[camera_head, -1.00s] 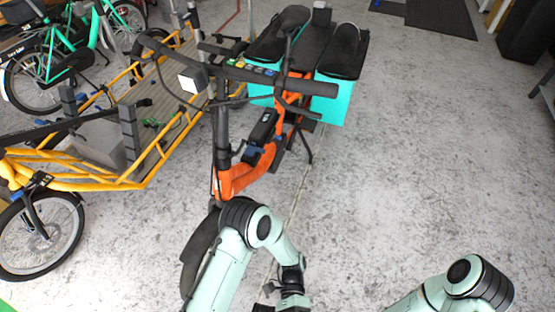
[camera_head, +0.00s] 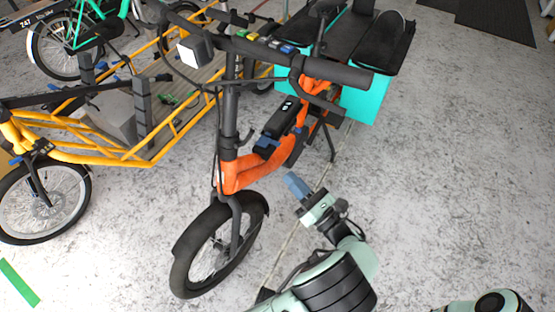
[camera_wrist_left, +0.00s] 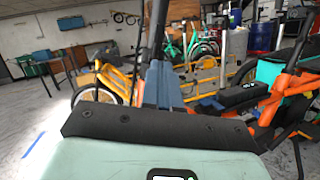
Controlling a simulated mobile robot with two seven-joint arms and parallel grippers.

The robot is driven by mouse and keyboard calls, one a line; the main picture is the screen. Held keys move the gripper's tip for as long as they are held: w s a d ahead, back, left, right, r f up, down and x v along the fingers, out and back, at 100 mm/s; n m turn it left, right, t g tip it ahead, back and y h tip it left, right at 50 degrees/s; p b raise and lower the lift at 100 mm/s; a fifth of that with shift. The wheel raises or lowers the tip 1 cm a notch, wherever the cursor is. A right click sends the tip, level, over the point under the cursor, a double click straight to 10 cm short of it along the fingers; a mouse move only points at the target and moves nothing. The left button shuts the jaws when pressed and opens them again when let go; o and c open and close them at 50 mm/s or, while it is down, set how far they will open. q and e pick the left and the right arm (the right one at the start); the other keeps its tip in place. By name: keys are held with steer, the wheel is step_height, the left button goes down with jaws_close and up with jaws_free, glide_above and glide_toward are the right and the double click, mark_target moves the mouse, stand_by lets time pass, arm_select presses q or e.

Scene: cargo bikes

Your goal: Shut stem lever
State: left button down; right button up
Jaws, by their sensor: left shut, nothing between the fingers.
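The orange cargo bike (camera_head: 238,176) stands left of centre in the head view, its black stem (camera_head: 231,105) rising to the handlebar. A dark collar (camera_head: 229,141) sits low on the stem; I cannot make out the lever or its position. My left gripper (camera_head: 296,184) is to the right of the bike's front frame, apart from it, with its blue fingers together and empty. In the left wrist view the shut fingers (camera_wrist_left: 162,84) point toward the dark stem (camera_wrist_left: 158,35), with the orange frame (camera_wrist_left: 278,103) at right. My right gripper is out of view.
A yellow cargo bike (camera_head: 105,157) stands at left, close to the orange bike. The front wheel (camera_head: 216,243) is near my left arm. Turquoise boxes (camera_head: 362,103) sit at the orange bike's rear. The floor at right is clear.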

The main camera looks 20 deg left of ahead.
arm_select(q)
steer(key=b, duration=0.2)
glide_toward(253, 133)
steer(key=a, duration=0.2)
steer(key=w+a, duration=0.2)
steer(key=a, duration=0.1)
steer(key=shift+a, duration=0.35)
steer(key=shift+w+a+r+b, duration=0.15)
steer(key=shift+a+b, duration=0.15)
steer(key=shift+a, duration=0.2)
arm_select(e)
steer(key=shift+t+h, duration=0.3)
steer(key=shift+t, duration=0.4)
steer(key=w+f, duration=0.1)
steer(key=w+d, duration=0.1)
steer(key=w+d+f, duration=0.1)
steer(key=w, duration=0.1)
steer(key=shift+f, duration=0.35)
